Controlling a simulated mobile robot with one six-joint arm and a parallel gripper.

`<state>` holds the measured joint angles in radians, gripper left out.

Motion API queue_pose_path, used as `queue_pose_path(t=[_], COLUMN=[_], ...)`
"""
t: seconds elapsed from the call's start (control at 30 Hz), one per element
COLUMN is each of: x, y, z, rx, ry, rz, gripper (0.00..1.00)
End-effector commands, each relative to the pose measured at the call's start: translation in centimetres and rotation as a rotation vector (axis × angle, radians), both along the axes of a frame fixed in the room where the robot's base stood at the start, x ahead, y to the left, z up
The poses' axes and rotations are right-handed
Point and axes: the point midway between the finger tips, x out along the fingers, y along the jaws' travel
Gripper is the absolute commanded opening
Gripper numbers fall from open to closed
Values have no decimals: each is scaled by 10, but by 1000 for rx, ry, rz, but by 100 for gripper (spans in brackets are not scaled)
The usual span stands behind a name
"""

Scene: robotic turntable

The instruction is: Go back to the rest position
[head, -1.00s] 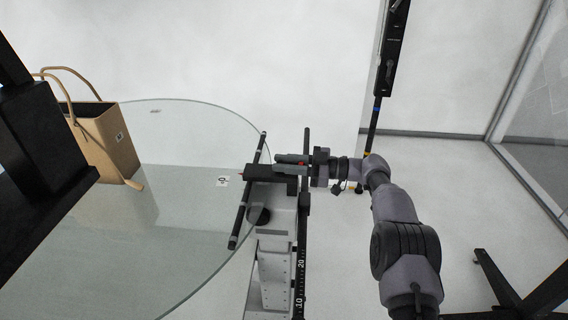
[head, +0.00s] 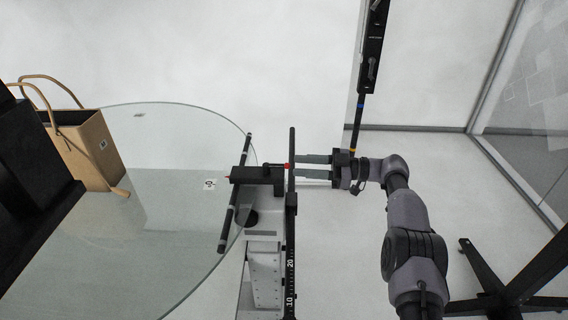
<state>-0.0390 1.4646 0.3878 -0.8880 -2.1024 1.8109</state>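My gripper (head: 296,166) is at the middle of the head view, at the end of my arm (head: 405,215). Its two grey fingers point left and stand apart, with a gap between them and nothing held. The fingertips are beside the black upright rod (head: 291,220) with white scale marks. Just left of them is a black clamp block (head: 257,174) with a small red part. I cannot tell whether the fingertips touch the rod.
A round glass turntable (head: 165,250) fills the left, with a tan bag (head: 88,150) with handles on it. A dark bar (head: 235,195) lies by its edge. A black stand (head: 371,50) rises at the top, and black stand legs (head: 500,285) are at lower right. Glass panels (head: 530,90) are at right.

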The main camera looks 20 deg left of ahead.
Motion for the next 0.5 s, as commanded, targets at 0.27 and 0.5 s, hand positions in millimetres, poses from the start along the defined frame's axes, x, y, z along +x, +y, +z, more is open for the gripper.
queue_pose_path(t=[0.27,0.5], x=[3,4], y=[-22,-22], z=[-3,1], rx=[-1,3], ry=[-1,-1], rz=[1,-4], gripper=[34,34])
